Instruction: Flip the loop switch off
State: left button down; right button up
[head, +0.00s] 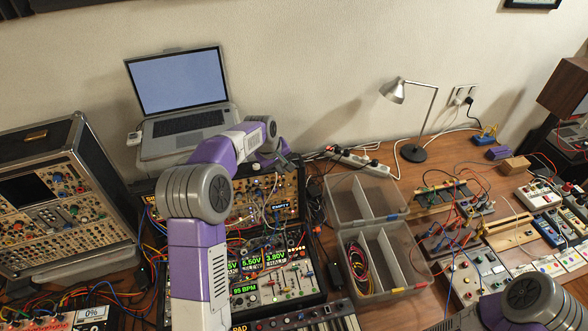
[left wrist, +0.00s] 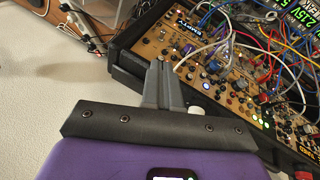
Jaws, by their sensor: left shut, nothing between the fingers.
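The synth case (head: 262,200) with tan modules and patch cables stands in front of the laptop; its panel also fills the upper right of the left wrist view (left wrist: 205,62). A small display there reads what looks like "EMPTY". I cannot tell which of the small controls is the loop switch. My left gripper (head: 280,158) is at the back edge of this case. In the left wrist view its grey fingers (left wrist: 158,68) are shut, empty, beside the panel's edge, close to a few small knobs. My right arm shows at the bottom right; its gripper is out of view.
A laptop (head: 184,85) stands behind my left arm. Clear divided bins (head: 372,235), a desk lamp (head: 413,150) and a power strip (head: 358,163) are to the right. Another modular case (head: 60,205) stands at left. Many loose cables cross the panels.

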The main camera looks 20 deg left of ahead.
aim_at(290, 185)
pick_arm(q)
jog(key=x, duration=0.4)
jog(key=p+x, duration=0.1)
jog(key=x, duration=0.4)
jog(key=shift+s+d+f, duration=0.1)
jog(key=shift+s+f, duration=0.05)
jog(key=shift+f, duration=0.2)
pick_arm(e)
jog(key=shift+s+r, duration=0.3)
jog(key=shift+r, duration=0.45)
